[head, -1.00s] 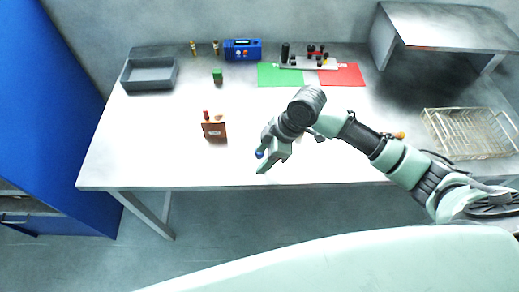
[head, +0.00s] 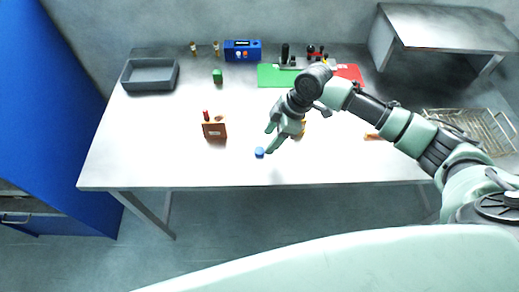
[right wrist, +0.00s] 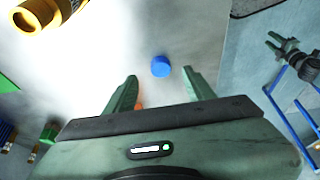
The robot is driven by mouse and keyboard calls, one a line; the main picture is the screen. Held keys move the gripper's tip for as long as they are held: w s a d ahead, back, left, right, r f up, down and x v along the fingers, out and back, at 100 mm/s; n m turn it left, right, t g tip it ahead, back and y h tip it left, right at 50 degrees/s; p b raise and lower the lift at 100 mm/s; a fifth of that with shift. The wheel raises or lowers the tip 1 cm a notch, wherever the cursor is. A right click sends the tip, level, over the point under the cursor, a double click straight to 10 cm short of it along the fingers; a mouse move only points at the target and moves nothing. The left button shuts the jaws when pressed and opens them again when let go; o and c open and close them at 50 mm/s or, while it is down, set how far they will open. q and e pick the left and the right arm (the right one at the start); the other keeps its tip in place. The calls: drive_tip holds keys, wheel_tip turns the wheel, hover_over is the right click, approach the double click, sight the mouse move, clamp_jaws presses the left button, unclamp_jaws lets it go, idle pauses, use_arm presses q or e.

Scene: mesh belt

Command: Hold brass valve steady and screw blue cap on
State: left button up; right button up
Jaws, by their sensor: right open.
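The blue cap (head: 259,153) stands on the table near its front edge. My right gripper (head: 269,141) is open and empty, just to the right of the cap. In the right wrist view the cap (right wrist: 161,66) shows between and a little beyond the two fingertips (right wrist: 159,75), touching neither. A brass valve (right wrist: 38,16) lies at the top left of that view, partly cut off. In the head view a bit of yellow (head: 303,127) shows behind my right gripper, mostly hidden.
A brown box (head: 214,130) stands left of the cap. A grey tray (head: 148,87), a green block (head: 217,78), a blue device (head: 243,56) and green (head: 272,76) and red (head: 352,72) mats lie farther back. A wire basket (head: 440,116) is at right. The table's front left is clear.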

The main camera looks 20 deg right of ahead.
sight(261, 150)
drive_tip(key=shift+a+f, duration=0.1)
drive_tip(key=shift+f, duration=0.1)
drive_tip(key=shift+a+f+p, duration=0.3)
drive_tip(key=shift+f+p, duration=0.05)
drive_tip(key=shift+p, duration=0.1)
drive_tip(key=p+x, duration=0.1)
drive_tip(key=x, duration=0.2)
drive_tip(key=shift+w+a+f, duration=0.15)
drive_tip(key=shift+a+f, duration=0.05)
drive_tip(key=shift+f, duration=0.4)
drive_tip(key=shift+c, duration=0.3)
clamp_jaws()
drive_tip(key=shift+r, duration=0.1)
